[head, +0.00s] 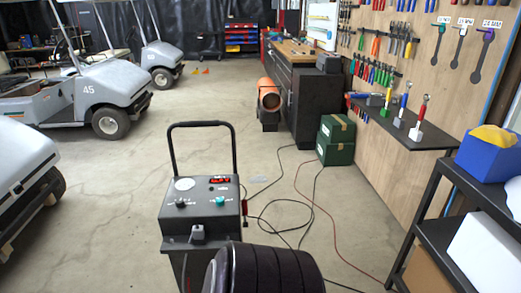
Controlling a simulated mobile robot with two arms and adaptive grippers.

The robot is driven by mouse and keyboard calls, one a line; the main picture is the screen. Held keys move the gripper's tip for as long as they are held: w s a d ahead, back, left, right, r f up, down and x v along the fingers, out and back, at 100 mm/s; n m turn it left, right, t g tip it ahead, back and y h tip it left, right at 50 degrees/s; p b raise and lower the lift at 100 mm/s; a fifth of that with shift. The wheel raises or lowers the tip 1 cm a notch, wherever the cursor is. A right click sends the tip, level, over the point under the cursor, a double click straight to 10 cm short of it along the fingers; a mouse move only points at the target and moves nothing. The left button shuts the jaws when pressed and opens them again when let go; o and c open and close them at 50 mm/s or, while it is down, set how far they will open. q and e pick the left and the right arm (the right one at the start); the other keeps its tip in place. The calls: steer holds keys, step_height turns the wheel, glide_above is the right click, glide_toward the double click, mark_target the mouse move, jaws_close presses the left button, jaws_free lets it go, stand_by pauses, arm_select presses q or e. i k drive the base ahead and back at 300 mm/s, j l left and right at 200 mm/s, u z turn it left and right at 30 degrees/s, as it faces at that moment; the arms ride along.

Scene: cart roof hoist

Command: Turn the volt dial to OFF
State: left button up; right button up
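A dark charger cart (202,220) with a tall black handle (173,148) stands upright in the lower middle of the head view. Its sloping top panel carries a round white gauge (185,184) and a red lit display (220,180). Below them are a black knob (181,201) on the left and a teal knob (220,201) on the right. The lettering is too small to read, so I cannot tell which knob is the volt dial or where either points. Neither of my grippers is in view.
Black and red cables (313,212) lie on the floor right of the charger. Golf carts (85,92) stand left. A dark shelf (448,235) with a blue bin (489,156) is at right. Green boxes (336,140) stand behind. The floor left of the charger is clear.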

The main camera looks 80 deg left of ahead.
mark_target(180, 203)
steer(key=k+j+z, duration=0.15)
steer(key=k+j, duration=1.05)
steer(key=k+j+z, duration=0.1)
steer(key=k+j, duration=1.05)
steer(key=k, duration=0.15)
steer(key=k+j, duration=0.15)
steer(key=j, duration=0.35)
steer(key=k+j, duration=0.1)
steer(key=j, duration=0.4)
steer(key=k+j+z, duration=0.1)
steer(key=j, duration=0.4)
steer(key=k+j, duration=0.2)
steer(key=j, duration=0.3)
steer(key=k+j, duration=0.15)
steer(key=j, duration=0.3)
steer(key=k+j+z, duration=0.1)
steer(key=j, duration=0.4)
steer(key=k+j, duration=0.25)
steer(key=j, duration=0.25)
steer(key=k+j, duration=0.15)
steer(key=j, duration=0.3)
steer(key=z, duration=0.05)
